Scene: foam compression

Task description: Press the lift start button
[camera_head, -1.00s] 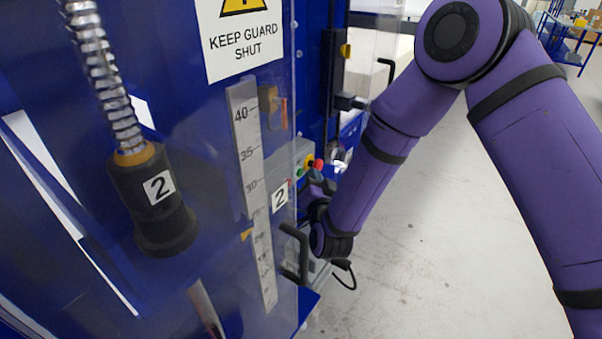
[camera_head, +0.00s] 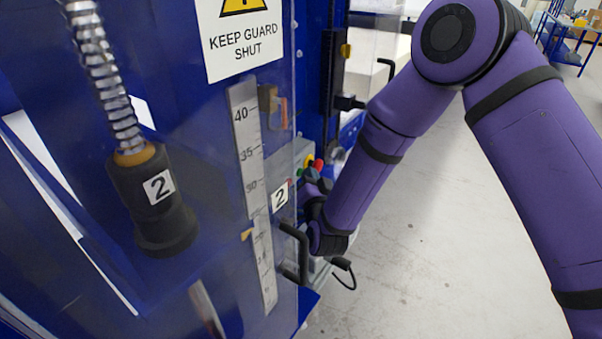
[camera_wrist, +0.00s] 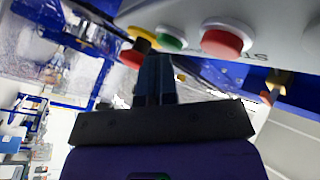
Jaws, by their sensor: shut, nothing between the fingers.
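A grey control box (camera_wrist: 270,42) fills the top of the wrist view. It carries a green button (camera_wrist: 170,42), a red button (camera_wrist: 222,40) to its right, and a red mushroom button (camera_wrist: 130,57) with a yellow collar to its left. Lettering on the box is not readable, so I cannot tell which button is the lift start. My gripper (camera_wrist: 150,55) is shut and empty, its dark fingertips close to the green button and the mushroom button. I cannot tell whether they touch either. In the head view the red button (camera_head: 318,165) shows just above my gripper (camera_head: 313,184).
A clear guard with a black handle (camera_head: 296,252) stands left of my wrist. A height scale (camera_head: 250,150) and a threaded rod (camera_head: 106,80) with a black end piece are on the blue machine. A dark cable hangs below my wrist. Open floor (camera_head: 440,230) lies right.

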